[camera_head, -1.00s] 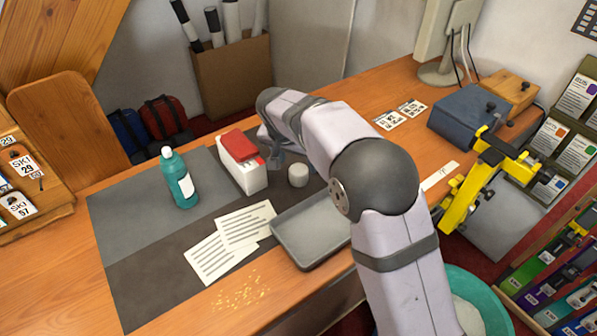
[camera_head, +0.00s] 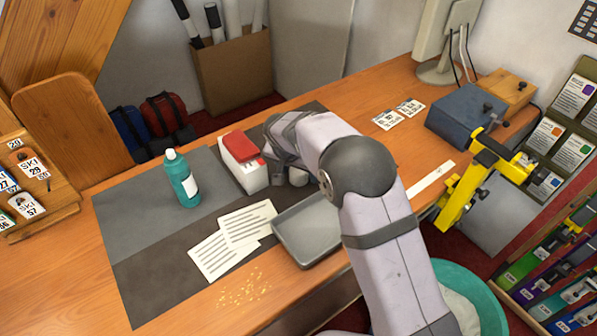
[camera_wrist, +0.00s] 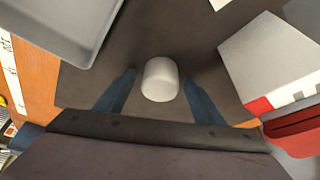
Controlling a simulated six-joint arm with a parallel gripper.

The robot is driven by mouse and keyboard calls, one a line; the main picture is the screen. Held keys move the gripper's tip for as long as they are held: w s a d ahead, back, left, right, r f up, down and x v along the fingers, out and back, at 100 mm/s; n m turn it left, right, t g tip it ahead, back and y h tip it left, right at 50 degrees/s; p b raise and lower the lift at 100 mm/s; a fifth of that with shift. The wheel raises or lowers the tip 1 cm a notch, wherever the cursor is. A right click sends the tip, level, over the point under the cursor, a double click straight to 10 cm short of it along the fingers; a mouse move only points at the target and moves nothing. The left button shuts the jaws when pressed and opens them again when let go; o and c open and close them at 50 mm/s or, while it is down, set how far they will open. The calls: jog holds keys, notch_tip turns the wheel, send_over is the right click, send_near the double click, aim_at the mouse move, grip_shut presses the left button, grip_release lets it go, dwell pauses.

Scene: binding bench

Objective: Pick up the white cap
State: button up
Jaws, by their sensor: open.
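The white cap (camera_wrist: 160,80) is a small white cylinder standing on the dark mat. In the wrist view it lies between and slightly beyond the tips of my two fingers, with a gap on each side. In the head view the cap (camera_head: 298,177) is partly hidden behind my arm. My gripper (camera_wrist: 160,88) is open and empty, its fingers to either side of the cap.
A white box with a red top (camera_head: 243,163) stands close left of the cap. A grey tray (camera_head: 283,246) lies in front. A teal bottle (camera_head: 181,179) and printed sheets (camera_head: 247,224) are further left. A blue box (camera_head: 465,114) and yellow tool (camera_head: 462,201) are at right.

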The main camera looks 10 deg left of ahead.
jog(key=c, duration=1.2)
notch_tip(320, 180, up, 10)
jog(key=b, duration=0.3)
jog(key=shift+a+r, duration=0.2)
jog(key=s+a+r+n+y+p, duration=0.1)
jog(key=s+a+r+n+p, duration=0.3)
jog(key=a, duration=0.5)
jog(key=s+a+r+n+y+p, duration=0.1)
jog(key=s+a+r+n+p, duration=0.3)
jog(key=a, duration=0.5)
jog(key=s+a+r+n+g+y+p, duration=0.1)
jog(key=s+a+r+n+y+p, duration=0.1)
jog(key=s+a+r+n+p, duration=0.2)
jog(key=shift+s+a+r+p, duration=0.1)
jog(key=shift+a+r+p, duration=0.5)
jog(key=shift+a, duration=0.4)
jog(key=shift+s+a+r+p, duration=0.1)
jog(key=shift+a+r+p, duration=0.45)
jog(key=shift+a, duration=0.5)
jog(key=shift+a+r+p, duration=0.5)
jog(key=shift+a+r, duration=0.15)
jog(key=shift+a, duration=0.35)
